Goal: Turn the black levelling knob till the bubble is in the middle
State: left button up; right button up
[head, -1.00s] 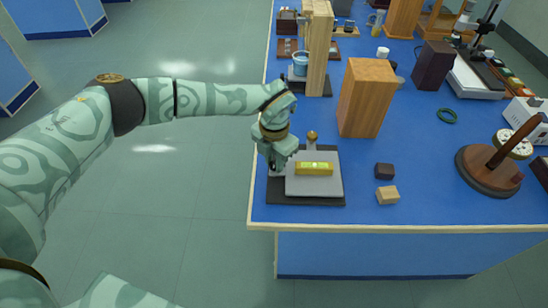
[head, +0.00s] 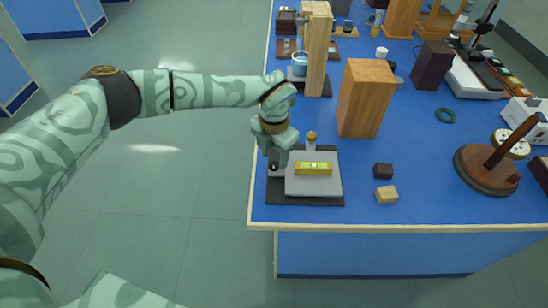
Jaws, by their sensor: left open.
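A grey levelling plate (head: 313,187) sits on a dark base mat (head: 318,201) near the front left corner of the blue bench. A yellow-green spirit level (head: 325,169) lies across it. A pale spot shows near the middle of its vial, but the bubble is too small to place surely. The black levelling knob (head: 275,167) is at the plate's left edge, partly in view. My left gripper (head: 281,156) is open, pointing down just above the knob, seemingly clear of it. A brass-coloured knob (head: 312,137) stands behind the plate. My right gripper is out of view.
A tall wooden block (head: 366,98) stands behind the plate to the right. A dark cube (head: 383,171) and a pale wooden block (head: 386,195) lie to its right. Further right is a round wooden stand (head: 487,171). The bench's front right surface is mostly clear.

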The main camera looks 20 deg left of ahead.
aim_at(274, 164)
pick_arm(q)
notch_tip(274, 164, up, 14)
jog(key=p, duration=0.2)
dwell(0.4)
